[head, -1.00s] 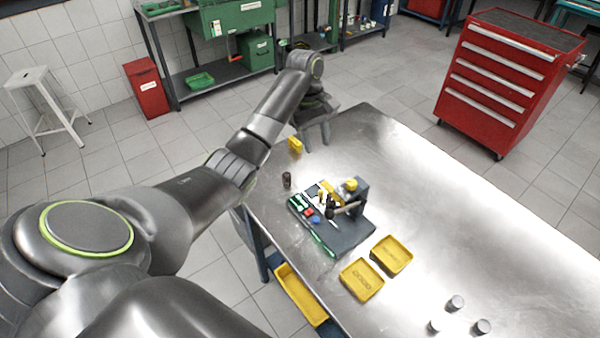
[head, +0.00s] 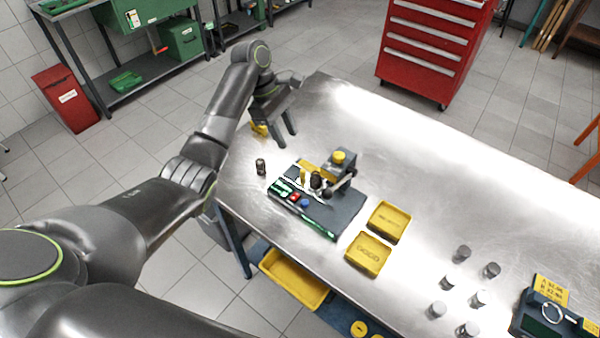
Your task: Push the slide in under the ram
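A small press fixture with a dark base plate (head: 345,213) stands on the metal table. At its back right is a dark block (head: 345,168) with a yellow cap. A dark round bar (head: 340,187) juts from this block over the plate; which part is the ram is too small to tell. A yellow piece (head: 306,170), possibly the slide, shows at the plate's back edge, partly hidden by small dark parts. My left gripper (head: 282,138) is at the table's back left edge, behind and apart from the fixture, its fingers spread. My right gripper is out of view.
A small dark cylinder (head: 261,167) stands left of the fixture. Two yellow trays (head: 369,255) lie to its right. Several grey cylinders (head: 438,309) and a dark box (head: 545,318) are at the front right. The table's back right (head: 450,165) is clear.

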